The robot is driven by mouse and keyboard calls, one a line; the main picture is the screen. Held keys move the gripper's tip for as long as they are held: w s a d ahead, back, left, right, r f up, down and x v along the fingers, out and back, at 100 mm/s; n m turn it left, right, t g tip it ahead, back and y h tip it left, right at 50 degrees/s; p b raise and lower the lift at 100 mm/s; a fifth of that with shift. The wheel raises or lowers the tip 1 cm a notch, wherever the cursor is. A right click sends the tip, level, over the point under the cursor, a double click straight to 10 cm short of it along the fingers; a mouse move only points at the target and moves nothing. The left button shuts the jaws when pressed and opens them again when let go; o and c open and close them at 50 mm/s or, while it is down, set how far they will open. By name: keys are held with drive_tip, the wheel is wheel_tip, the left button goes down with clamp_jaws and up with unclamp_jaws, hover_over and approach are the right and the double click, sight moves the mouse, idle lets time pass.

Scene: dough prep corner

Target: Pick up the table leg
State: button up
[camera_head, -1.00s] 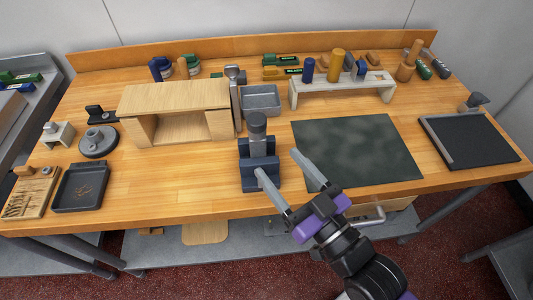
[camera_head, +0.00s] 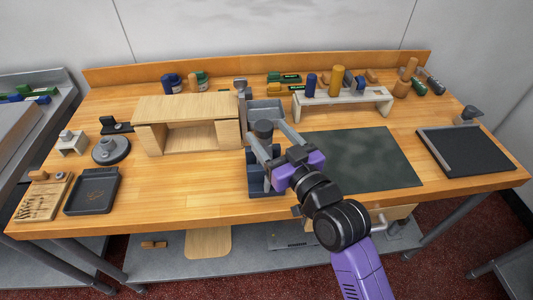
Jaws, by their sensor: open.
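A grey upright post with a dark round cap (camera_head: 263,127), likely the table leg, stands in a navy block holder (camera_head: 260,187) near the bench's front middle. My gripper (camera_head: 265,132) reaches over the holder from the front right, its two grey fingers spread apart. In the picture the fingertips lie on either side of the capped top. I cannot tell whether either finger touches it. The fingers and the purple gripper body hide the post's lower part and some of the holder.
A dark green mat (camera_head: 375,165) lies to the right. A white rack (camera_head: 345,103) with several handled tools stands behind the mat. Bare bench lies left of the holder.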

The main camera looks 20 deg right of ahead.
sight(259, 122)
drive_tip(key=w, duration=0.2)
drive_tip(key=w+p, duration=0.1)
drive_tip(key=w, duration=0.3)
drive_tip(key=shift+w+a+f+p, duration=0.1)
drive_tip(key=shift+w+f+p, duration=0.2)
drive_tip(key=shift+w+f, duration=0.05)
drive_tip(key=shift+c, duration=0.3)
clamp_jaws()
drive_tip(key=shift+r, duration=0.1)
